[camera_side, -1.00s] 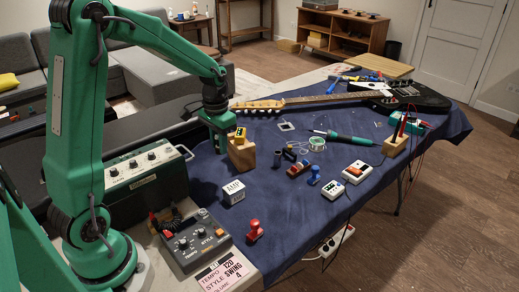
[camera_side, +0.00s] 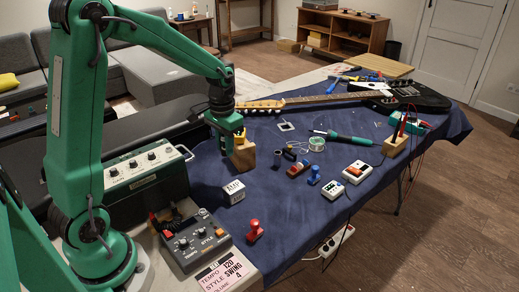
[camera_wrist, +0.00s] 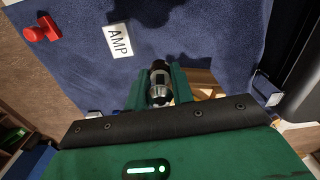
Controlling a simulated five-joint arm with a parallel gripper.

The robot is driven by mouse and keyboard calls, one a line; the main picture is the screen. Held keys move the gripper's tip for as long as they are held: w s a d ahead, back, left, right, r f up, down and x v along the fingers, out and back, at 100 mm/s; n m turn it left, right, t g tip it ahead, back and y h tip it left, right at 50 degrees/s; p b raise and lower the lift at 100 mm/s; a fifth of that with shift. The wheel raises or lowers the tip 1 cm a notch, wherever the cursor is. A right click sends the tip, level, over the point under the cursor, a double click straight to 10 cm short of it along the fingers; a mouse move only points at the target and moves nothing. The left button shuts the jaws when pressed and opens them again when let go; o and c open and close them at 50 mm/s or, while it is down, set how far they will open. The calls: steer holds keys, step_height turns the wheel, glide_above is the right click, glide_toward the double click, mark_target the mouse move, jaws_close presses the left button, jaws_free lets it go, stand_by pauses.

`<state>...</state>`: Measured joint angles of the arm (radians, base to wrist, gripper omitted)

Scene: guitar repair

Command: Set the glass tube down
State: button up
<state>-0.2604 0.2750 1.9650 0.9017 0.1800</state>
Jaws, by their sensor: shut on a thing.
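The glass tube (camera_wrist: 159,84) is between my gripper's fingers in the wrist view. It has dark ends and a clear, silvery middle band. My gripper (camera_wrist: 160,78) is shut on it, with a green finger on each side. In the side view my gripper (camera_side: 228,142) points down at the left part of the blue cloth, close to a wooden block (camera_side: 244,158). The tube is not clearly visible there, and I cannot tell whether it touches anything below.
A white AMP box (camera_side: 234,192) and a red knob-like piece (camera_side: 254,230) lie nearer the front. A green amplifier (camera_side: 147,178) stands left of the cloth. A soldering iron (camera_side: 350,138) and several small parts lie to the right. The cloth (camera_side: 290,215) is clear at front centre.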

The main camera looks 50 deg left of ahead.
steer(key=s+d+n, duration=0.2)
steer(key=d, duration=2.5)
glide_above(284, 209)
step_height(284, 209, down, 7)
steer(key=shift+r, duration=0.15)
steer(key=shift+f, duration=2)
steer(key=shift+f, duration=0.15)
steer(key=o, duration=0.8)
steer(key=shift+c, duration=0.2)
